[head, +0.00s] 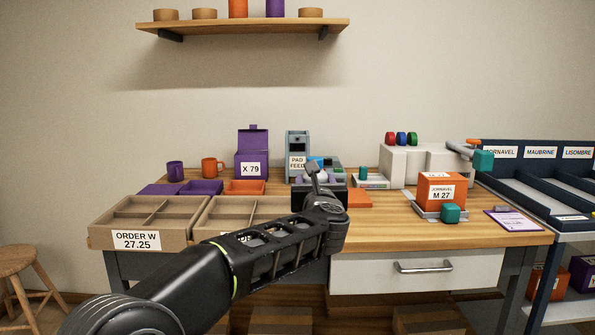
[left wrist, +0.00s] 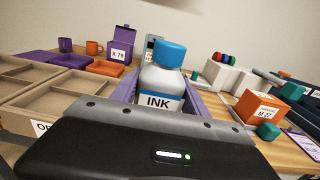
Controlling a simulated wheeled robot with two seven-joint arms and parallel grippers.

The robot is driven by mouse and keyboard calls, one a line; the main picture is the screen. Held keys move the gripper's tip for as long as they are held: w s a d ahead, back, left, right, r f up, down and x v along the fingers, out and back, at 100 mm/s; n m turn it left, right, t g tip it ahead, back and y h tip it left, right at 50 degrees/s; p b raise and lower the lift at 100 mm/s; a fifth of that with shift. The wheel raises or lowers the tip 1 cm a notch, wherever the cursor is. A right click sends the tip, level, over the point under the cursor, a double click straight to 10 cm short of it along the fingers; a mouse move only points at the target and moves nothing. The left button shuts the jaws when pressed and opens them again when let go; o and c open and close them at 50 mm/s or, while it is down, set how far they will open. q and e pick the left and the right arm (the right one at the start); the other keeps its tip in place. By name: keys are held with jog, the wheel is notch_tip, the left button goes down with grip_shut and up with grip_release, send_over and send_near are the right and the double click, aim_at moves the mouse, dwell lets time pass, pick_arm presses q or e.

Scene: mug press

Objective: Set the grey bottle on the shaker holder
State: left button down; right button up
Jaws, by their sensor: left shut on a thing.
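The bottle (left wrist: 160,82) shows large in the left wrist view, with a pale grey body, a blue cap and an INK label. It stands roughly upright between the two lavender fingers of my left gripper (left wrist: 160,100), which is shut on it. In the head view my left gripper (head: 317,179) is over the middle of the bench, and my arm and gripper hide most of the bottle. I cannot surely pick out the shaker holder; a small grey fixture with a green knob (head: 364,172) stands right of my gripper. My right gripper is not in view.
A PAD FEED machine (head: 297,145) stands behind my gripper. Cardboard trays (head: 115,228), mugs and a purple X 79 box (head: 252,150) are at left. A white press (head: 425,165) and an orange M 27 box (head: 437,183) are at right. Bare wood (head: 390,225) lies in front.

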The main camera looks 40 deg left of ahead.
pick_arm(q)
jog(key=w+d+f+m+t+h+p, duration=0.25)
jog(key=d+f+h+p, duration=0.35)
jog(key=d, duration=0.5)
jog(key=w+d+f+m+t+h+p, duration=0.1)
jog(key=d+f+m+h+p, duration=0.2)
jog(key=d+p, duration=0.65)
jog(key=s+d+m+h+p, duration=0.2)
jog(key=s+d+p, duration=0.3)
jog(key=p, duration=0.7)
jog(key=shift+s+r, duration=0.45)
jog(key=shift+s, duration=0.8)
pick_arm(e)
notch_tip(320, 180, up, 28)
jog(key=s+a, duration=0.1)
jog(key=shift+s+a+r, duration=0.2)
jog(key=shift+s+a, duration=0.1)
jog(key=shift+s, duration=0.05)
pick_arm(q)
jog(key=shift+d, duration=0.1)
